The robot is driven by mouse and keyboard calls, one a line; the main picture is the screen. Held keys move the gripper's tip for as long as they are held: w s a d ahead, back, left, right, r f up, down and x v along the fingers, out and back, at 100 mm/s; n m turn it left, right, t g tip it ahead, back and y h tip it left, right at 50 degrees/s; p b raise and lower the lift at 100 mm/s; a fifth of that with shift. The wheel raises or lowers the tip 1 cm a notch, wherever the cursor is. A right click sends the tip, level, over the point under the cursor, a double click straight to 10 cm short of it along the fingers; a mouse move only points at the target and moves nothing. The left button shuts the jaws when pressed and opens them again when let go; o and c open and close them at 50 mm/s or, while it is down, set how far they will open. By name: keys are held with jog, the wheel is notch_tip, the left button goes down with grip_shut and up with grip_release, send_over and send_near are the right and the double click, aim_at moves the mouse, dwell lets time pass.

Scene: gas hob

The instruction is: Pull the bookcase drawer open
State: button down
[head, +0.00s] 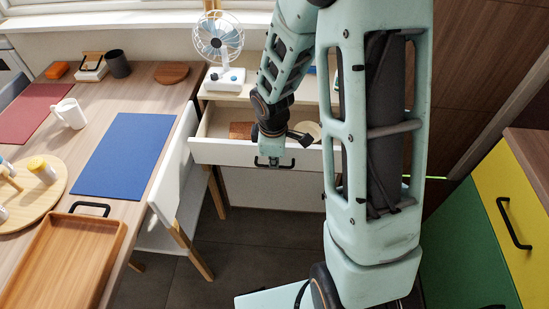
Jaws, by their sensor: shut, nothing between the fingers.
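The bookcase drawer (220,152) has a white front and stands pulled out from the bookcase below the fan, with its inside visible from above. A brown block (240,130) and a pale round item (308,130) lie in it. A dark handle (286,164) sits on the drawer front. My gripper (273,158) points down at the drawer front, at or just over the handle. It is shut with nothing between its fingers. The fingertips are small here, and I cannot tell whether they touch the handle. My arm hides the drawer's right end.
A white fan (217,42) stands on the bookcase top (240,94). A white chair (178,160) is close to the drawer's left end. The wooden table (150,88) fills the left side. A green and yellow cabinet (480,240) stands right. Dark floor shows below the drawer.

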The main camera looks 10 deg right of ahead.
jog(key=shift+s+f, duration=0.25)
jog(key=shift+s, duration=0.5)
jog(key=c, duration=2.4)
grip_release()
jog(key=shift+w, duration=0.1)
jog(key=shift+w+r, duration=0.1)
jog(key=r, duration=0.4)
jog(key=s+r, duration=0.1)
jog(key=r, duration=0.3)
jog(key=s+r, duration=0.1)
jog(key=r, duration=0.2)
jog(key=shift+a+r, duration=0.4)
